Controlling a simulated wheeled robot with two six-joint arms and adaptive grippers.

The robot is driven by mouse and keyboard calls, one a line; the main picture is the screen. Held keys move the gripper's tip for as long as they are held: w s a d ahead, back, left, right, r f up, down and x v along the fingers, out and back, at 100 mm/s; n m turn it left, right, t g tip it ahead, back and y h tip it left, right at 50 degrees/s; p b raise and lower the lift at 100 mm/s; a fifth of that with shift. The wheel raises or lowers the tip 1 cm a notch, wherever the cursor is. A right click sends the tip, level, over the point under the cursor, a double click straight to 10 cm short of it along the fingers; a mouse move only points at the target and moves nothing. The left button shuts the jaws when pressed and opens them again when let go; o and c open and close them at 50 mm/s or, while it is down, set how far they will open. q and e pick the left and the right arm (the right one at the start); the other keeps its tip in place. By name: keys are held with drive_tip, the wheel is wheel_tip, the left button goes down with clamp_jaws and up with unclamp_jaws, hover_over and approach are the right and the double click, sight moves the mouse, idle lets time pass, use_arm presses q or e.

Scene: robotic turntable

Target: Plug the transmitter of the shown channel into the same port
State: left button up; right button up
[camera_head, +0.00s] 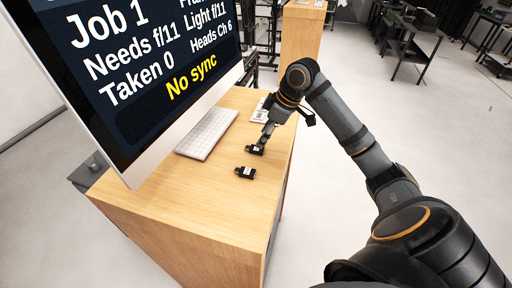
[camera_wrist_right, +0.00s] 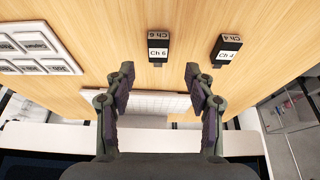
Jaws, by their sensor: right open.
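The screen (camera_head: 150,60) reads "Heads Ch 6" and, in yellow, "No sync". A black transmitter labelled "Ch 6" (camera_wrist_right: 158,47) lies on the wooden desk; it also shows in the head view (camera_head: 254,150). A second black transmitter labelled "Ch 4" (camera_wrist_right: 226,50) lies beside it, nearer the front in the head view (camera_head: 245,172). My right gripper (camera_wrist_right: 159,72) is open and empty, its fingers pointing toward the Ch 6 transmitter, which is roughly centred between them but beyond the tips. It also shows in the head view (camera_head: 267,135). I see no port clearly. My left gripper is out of view.
A white keyboard (camera_head: 208,133) lies under the monitor. A white panel with several labelled grey pads (camera_wrist_right: 38,48) lies at the left of the wrist view; its labels are too small to read. The desk top (camera_head: 215,185) is bare in front of the transmitters.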

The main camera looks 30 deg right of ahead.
sight(254, 149)
drive_tip(key=shift+p+x, duration=0.95)
drive_tip(key=shift+x, duration=0.2)
drive_tip(key=p+x, duration=0.1)
drive_tip(key=x, duration=0.2)
drive_tip(key=shift+d, duration=0.15)
drive_tip(key=shift+f, duration=0.2)
drive_tip(key=c, duration=0.9)
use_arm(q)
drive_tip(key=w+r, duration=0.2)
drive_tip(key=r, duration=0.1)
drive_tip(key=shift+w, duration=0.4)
use_arm(e)
drive_tip(key=shift+c, duration=1.2)
